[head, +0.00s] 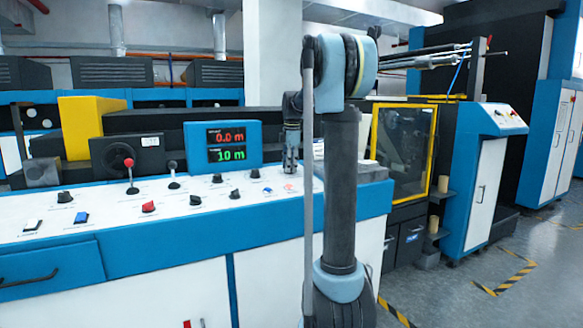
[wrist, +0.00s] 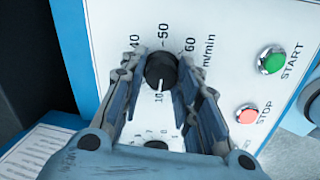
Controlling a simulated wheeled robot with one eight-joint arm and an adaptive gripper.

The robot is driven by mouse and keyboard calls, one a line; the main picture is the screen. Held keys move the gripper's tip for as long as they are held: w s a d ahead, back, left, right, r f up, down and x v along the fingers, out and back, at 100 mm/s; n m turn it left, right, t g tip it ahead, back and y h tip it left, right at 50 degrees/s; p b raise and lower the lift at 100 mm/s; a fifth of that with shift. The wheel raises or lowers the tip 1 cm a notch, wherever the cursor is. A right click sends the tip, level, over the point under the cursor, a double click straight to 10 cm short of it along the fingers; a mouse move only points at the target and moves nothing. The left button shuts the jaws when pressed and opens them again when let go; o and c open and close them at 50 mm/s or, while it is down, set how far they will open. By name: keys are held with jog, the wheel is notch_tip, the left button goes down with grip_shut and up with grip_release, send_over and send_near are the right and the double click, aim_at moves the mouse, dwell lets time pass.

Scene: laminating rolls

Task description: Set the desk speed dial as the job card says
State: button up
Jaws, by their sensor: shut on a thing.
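The black desk speed dial (wrist: 161,70) is in the upper middle of the wrist view. Labels 40, 50, 60 and m/min stand around its far side. Its white pointer mark faces the near side, by the label 10. My gripper (wrist: 164,78) is shut on the dial, with one finger on each side. In the head view my gripper (head: 290,170) points straight down at the right end of the white control desk (head: 105,215); the dial is hidden there. A white sheet with printed lines (wrist: 35,158) shows at lower left in the wrist view; its text is unreadable.
In the wrist view a green START button (wrist: 271,60) and a red STOP button (wrist: 247,114) sit right of the dial. In the head view a blue display (head: 224,144) with red and green digits stands left of my gripper. Several knobs and two levers occupy the desk.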

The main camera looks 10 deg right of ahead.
jog(key=shift+w+r+m, duration=0.1)
jog(key=shift+w+m, duration=0.1)
jog(key=shift+m, duration=0.1)
jog(key=m, duration=0.5)
jog(key=shift+m, duration=0.3)
jog(key=m, duration=0.3)
jog(key=shift+m, duration=0.3)
jog(key=m, duration=0.3)
jog(key=shift+d+m, duration=0.1)
jog(key=shift+m, duration=0.3)
jog(key=m, duration=0.6)
jog(key=shift+c, duration=0.2)
jog(key=m, duration=0.4)
jog(key=shift+s, duration=0.1)
jog(key=shift+m, duration=1.5)
